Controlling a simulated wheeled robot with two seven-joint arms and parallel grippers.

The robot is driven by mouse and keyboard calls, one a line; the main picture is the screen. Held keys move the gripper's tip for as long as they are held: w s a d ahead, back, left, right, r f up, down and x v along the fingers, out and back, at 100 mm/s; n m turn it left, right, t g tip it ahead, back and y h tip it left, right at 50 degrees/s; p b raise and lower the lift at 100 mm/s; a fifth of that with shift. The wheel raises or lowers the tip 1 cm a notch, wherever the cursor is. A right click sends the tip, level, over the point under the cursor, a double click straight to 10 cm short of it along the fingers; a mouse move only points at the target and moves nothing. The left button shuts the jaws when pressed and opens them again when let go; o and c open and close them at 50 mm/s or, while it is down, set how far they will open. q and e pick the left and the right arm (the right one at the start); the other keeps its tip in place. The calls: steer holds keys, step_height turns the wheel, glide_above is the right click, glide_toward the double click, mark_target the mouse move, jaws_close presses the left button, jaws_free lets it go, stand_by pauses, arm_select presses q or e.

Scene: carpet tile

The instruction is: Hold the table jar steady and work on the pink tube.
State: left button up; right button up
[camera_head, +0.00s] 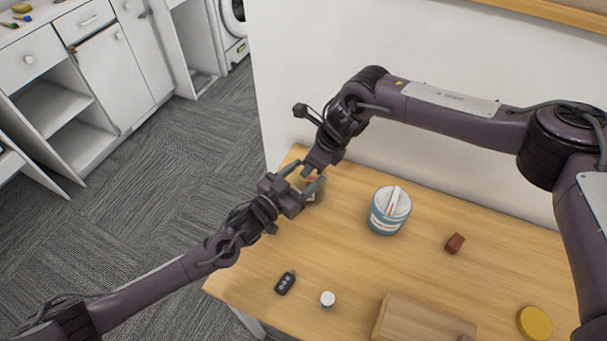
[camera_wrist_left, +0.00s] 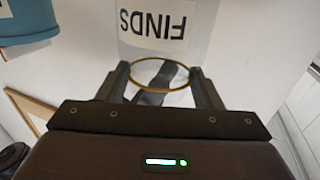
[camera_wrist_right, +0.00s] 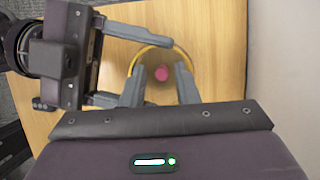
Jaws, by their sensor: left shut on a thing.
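The table jar is a clear jar with a gold rim and a "FINDS" label (camera_wrist_left: 158,22); in the head view it is mostly hidden behind my grippers near the table's far left corner. My left gripper (camera_head: 297,188) is shut on the jar, with a finger on each side of it below the rim. The pink tube (camera_wrist_right: 162,72) shows as a small pink end inside the jar's ring in the right wrist view. My right gripper (camera_wrist_right: 162,78) is above the jar mouth, its fingers apart on either side of the pink end. I see gaps between them and the tube.
On the wooden table are a blue tub with a white top (camera_head: 388,212), a red-brown block (camera_head: 455,243), a black remote-like thing (camera_head: 285,283), a small white cap (camera_head: 328,298), a wooden box (camera_head: 422,318) and a yellow disc (camera_head: 535,322). A white wall rises behind the table.

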steer(key=v, duration=1.2)
arm_select(q)
steer(key=o, duration=1.2)
steer(key=v, duration=1.2)
steer(key=shift+a, duration=0.15)
arm_select(e)
steer(key=shift+a+f, duration=0.1)
